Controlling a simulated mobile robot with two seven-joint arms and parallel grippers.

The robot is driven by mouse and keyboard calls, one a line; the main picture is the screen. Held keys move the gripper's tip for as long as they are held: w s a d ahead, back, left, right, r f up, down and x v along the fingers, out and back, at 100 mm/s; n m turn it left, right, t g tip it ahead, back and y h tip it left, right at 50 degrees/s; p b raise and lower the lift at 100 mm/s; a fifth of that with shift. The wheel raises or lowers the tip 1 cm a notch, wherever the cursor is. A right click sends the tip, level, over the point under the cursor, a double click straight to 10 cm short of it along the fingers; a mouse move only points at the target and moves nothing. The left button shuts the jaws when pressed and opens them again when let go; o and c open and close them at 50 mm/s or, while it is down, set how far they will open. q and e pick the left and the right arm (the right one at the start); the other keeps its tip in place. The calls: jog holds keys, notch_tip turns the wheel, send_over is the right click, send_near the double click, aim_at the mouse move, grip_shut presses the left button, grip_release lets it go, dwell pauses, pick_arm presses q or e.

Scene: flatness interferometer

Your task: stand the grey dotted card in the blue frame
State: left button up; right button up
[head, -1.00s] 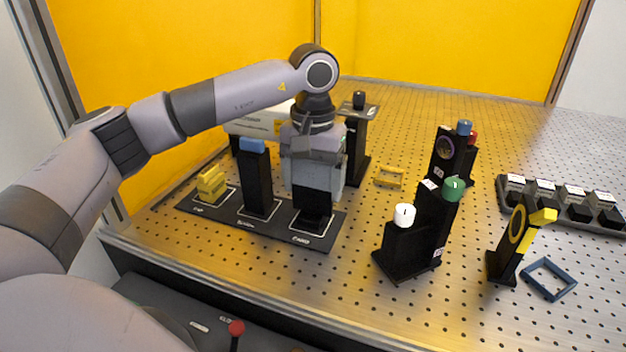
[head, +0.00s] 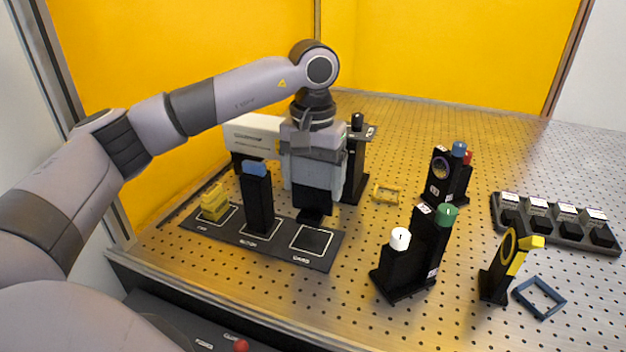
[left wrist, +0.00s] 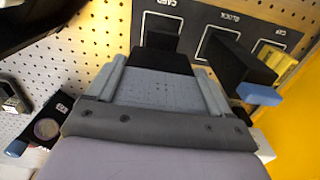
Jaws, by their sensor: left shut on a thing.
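My left gripper (head: 314,185) is shut on the card, above and behind the bare square marked CARD on the black mat (head: 290,251). In the left wrist view the grey dotted face of the card (left wrist: 170,92) shows between the fingers, with a black part (left wrist: 160,61) beyond it. In the head view a black lower part (head: 312,203) hangs below the fingers; the dotted face is hidden there. The blue frame (head: 523,304) lies flat and empty on the perforated table at right. My right gripper is not in view.
On the mat stand a black block with a blue top (head: 257,200) and a yellow piece (head: 214,203). Black mounts with white (head: 400,240) and green (head: 446,215) knobs stand mid-table. A yellow-ringed mount (head: 497,275) stands beside the blue frame. A dark rack (head: 560,232) lies behind.

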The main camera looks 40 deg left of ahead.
pick_arm(q)
jog(key=shift+r, duration=0.5)
jog(key=shift+d, duration=0.1)
